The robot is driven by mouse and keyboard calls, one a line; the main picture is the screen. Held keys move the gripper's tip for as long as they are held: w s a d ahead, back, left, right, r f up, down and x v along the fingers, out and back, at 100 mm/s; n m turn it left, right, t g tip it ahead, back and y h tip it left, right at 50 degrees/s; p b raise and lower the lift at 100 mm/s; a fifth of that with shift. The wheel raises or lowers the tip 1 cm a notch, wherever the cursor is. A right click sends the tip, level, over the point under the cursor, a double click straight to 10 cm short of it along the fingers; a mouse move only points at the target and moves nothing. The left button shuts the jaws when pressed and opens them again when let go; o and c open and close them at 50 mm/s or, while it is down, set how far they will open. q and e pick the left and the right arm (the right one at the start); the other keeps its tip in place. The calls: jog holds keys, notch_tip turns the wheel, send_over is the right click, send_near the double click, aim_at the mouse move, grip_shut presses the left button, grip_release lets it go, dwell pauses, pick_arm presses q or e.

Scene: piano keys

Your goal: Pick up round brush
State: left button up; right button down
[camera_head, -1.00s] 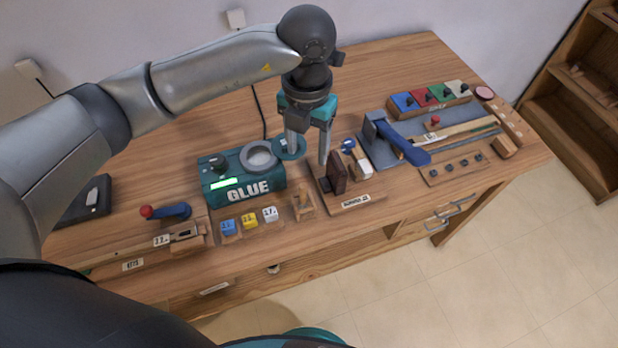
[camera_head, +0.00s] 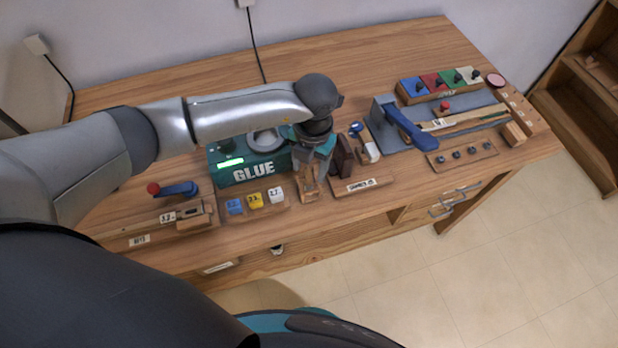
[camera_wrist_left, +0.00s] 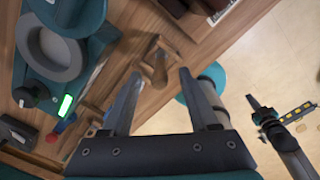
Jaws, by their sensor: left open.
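My left gripper (camera_head: 312,178) is open above the front edge of the desk, pointing down. In the left wrist view its two fingers (camera_wrist_left: 163,100) are apart with nothing between them. A small wooden piece with an upright peg (camera_wrist_left: 155,64) lies just beyond the fingertips; it shows at the front edge in the head view (camera_head: 308,190). It may be the round brush with its stand, but I cannot tell for certain. My gripper partly covers it in the head view. What looks like my right gripper (camera_wrist_left: 262,112) is over the floor; its jaws are unclear.
The teal glue box (camera_head: 247,173) with its round pot (camera_head: 266,139) is close left of the gripper. A dark brown block (camera_head: 341,157) is close on the right. The desk's back (camera_head: 340,55) is clear.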

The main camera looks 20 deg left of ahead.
pick_arm(q)
jog(key=shift+f, duration=0.95)
grip_shut()
